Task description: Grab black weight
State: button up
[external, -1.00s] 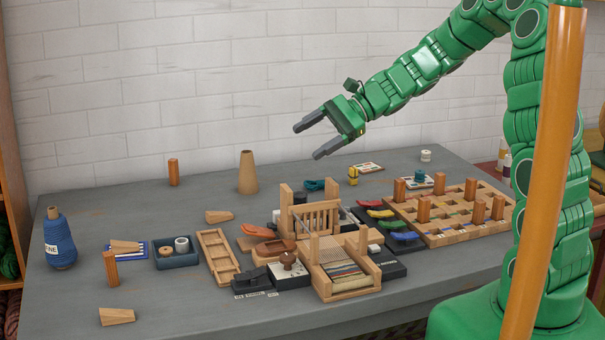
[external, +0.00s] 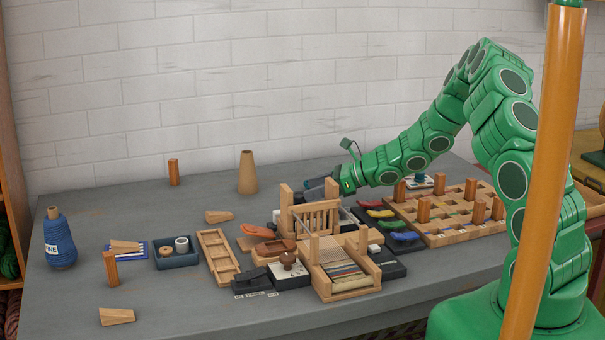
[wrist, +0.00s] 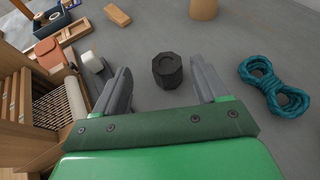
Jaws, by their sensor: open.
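The black weight (wrist: 167,71) is a small dark faceted block with a round recess on top. In the wrist view it stands upright on the grey table, ahead of and between my open fingers. My gripper (wrist: 160,92) is open and empty, with one grey finger on each side of the gap and the weight just beyond or at the fingertips; I cannot tell contact. In the external view my gripper (external: 318,191) is low behind the wooden loom (external: 312,213), and the weight is hidden there.
A teal yarn skein (wrist: 273,87) lies right of the weight. A wooden wedge (wrist: 117,15) and a tan cone (wrist: 203,9) stand farther off. Bare table lies beyond the weight.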

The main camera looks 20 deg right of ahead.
aim_at(298, 194)
jog(key=shift+w+d+f+m, duration=0.25)
jog(key=shift+d+f+m, duration=0.1)
jog(key=shift+f, duration=0.3)
jog(key=shift+w+a+f, duration=0.1)
jog(key=shift+f, duration=0.05)
jog(key=shift+x, duration=1.25)
jog(key=x, duration=0.3)
jog(key=shift+a, duration=0.15)
jog(key=shift+x, duration=0.85)
jog(key=shift+c, duration=0.3)
grip_shut()
